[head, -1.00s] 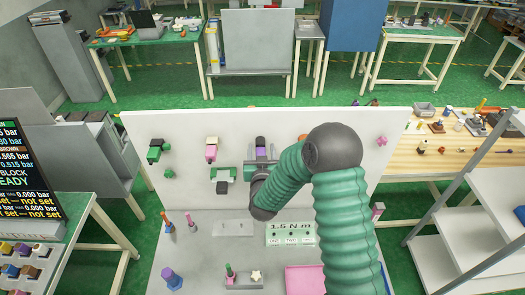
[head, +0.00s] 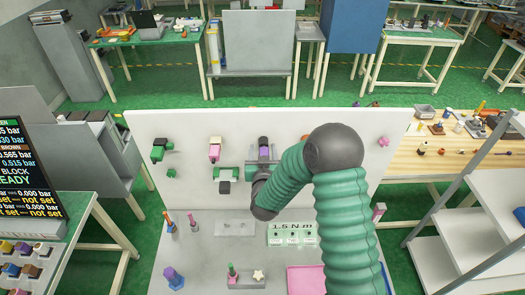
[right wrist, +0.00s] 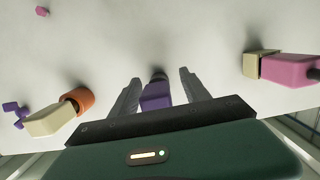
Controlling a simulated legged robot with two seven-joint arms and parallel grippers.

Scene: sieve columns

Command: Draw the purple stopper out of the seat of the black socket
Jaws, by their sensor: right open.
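The purple stopper (head: 264,153) is on the upright white panel, below a dark part at its top, which I take to be the black socket (head: 263,140). In the right wrist view the purple stopper (right wrist: 156,97) points toward me, with the dark socket (right wrist: 157,76) just behind it at the panel. My right gripper (right wrist: 160,85) is open, one grey finger on each side of the stopper, with a visible gap on both sides. In the head view my right gripper (head: 263,158) is partly hidden by my green arm. My left gripper is not in view.
A pink block fitting (head: 214,152) is left of the stopper on the panel, and a black-and-green fitting (head: 226,180) is lower left. In the right wrist view an orange ring with a cream block (right wrist: 60,114) is at left. Pegs and a pink tray (head: 305,280) occupy the lower board.

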